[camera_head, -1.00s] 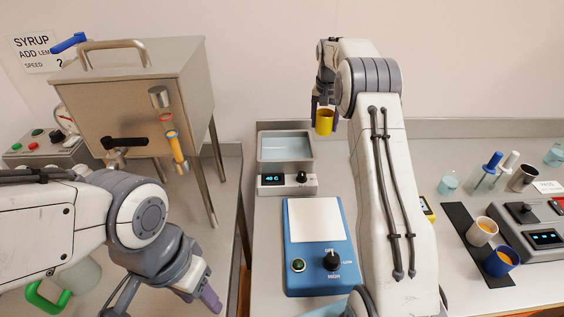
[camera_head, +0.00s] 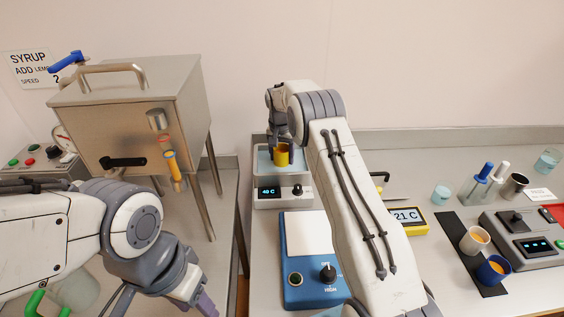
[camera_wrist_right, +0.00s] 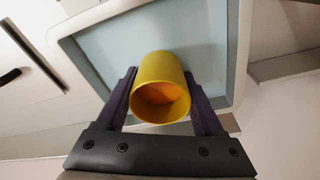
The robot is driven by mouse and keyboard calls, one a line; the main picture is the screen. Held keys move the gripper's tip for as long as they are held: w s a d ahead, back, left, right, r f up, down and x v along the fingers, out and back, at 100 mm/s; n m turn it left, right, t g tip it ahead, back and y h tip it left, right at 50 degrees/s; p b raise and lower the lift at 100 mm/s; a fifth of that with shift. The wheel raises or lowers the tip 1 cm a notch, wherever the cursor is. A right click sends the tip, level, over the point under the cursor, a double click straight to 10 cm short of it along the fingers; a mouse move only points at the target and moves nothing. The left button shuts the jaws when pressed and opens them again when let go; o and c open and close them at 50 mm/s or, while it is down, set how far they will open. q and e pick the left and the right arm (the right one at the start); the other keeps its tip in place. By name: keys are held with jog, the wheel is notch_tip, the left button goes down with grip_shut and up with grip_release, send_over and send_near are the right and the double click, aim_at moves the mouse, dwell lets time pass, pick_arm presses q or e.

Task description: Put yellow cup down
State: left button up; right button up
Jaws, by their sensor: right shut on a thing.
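The yellow cup (camera_head: 282,156) is between the fingers of my right gripper (camera_head: 280,150), which is shut on it. It is over the water bath (camera_head: 263,163), whose display reads 40 C. In the right wrist view the cup (camera_wrist_right: 160,88) shows orange contents, and the gripper's dark fingers (camera_wrist_right: 160,100) press on both sides of it. The pale blue bath basin (camera_wrist_right: 105,50) lies behind the cup. I cannot tell whether the cup touches the water or the basin floor. My left gripper (camera_head: 205,305) is at the lower left, partly seen, away from the cup.
A blue hot plate (camera_head: 305,265) stands in front of the bath. A steel hopper (camera_head: 140,115) stands on the left. On the right are a yellow thermometer (camera_head: 408,220), a white cup (camera_head: 474,240) and a blue cup (camera_head: 494,270) on a dark mat (camera_head: 460,225).

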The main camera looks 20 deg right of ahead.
aim_at(282, 164)
notch_tip(282, 164, down, 3)
jog(key=shift+f+p, duration=0.1)
jog(key=shift+p, duration=0.55)
jog(key=shift+f, duration=0.2)
jog(key=shift+f, duration=0.2)
jog(key=o, duration=1.4)
jog(key=shift+o, duration=0.2)
jog(key=shift+r, duration=0.1)
jog(key=shift+r, duration=0.1)
